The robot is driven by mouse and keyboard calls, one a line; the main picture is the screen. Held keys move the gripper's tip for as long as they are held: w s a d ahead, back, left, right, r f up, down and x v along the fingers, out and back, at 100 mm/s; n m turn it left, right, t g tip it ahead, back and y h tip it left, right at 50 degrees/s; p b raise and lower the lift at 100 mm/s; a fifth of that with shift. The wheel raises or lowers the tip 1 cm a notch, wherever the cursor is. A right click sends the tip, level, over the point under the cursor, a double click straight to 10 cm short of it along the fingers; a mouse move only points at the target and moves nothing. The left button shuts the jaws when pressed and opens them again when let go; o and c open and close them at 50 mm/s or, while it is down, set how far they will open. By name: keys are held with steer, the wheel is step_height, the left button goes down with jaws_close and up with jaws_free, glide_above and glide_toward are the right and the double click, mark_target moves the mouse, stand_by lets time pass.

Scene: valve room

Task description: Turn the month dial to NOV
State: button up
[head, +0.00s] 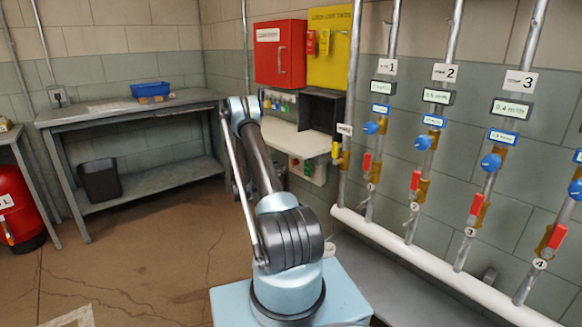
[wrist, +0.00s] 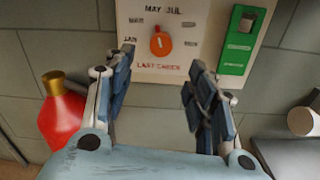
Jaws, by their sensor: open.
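The month dial (wrist: 161,42) is a small orange-red knob on a white panel (wrist: 133,69), ahead of my gripper in the wrist view. MAY and JUL stand above it, JAN and another label at its left, and small labels at its right too blurred to read surely. "LAST CHECK" is in red below. The dial's pointer seems to be upward, near MAY, but this is hard to tell. My gripper (wrist: 162,62) is open and empty, its two blue-grey fingers apart below the dial, not visibly touching it. In the head view my arm hides the gripper.
A green tag holder (wrist: 237,42) is right of the dial. A red bottle-like thing with a brass top (wrist: 63,110) is close at the left finger. In the head view, a white shelf (head: 292,138) and pipes with blue valves (head: 424,142) stand by the wall.

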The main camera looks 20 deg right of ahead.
mark_target(293, 163)
steer(key=x, duration=1)
steer(key=shift+d, duration=0.25)
steer(key=c, duration=1.1)
steer(key=shift+o, duration=0.2)
steer(key=shift+a, duration=0.15)
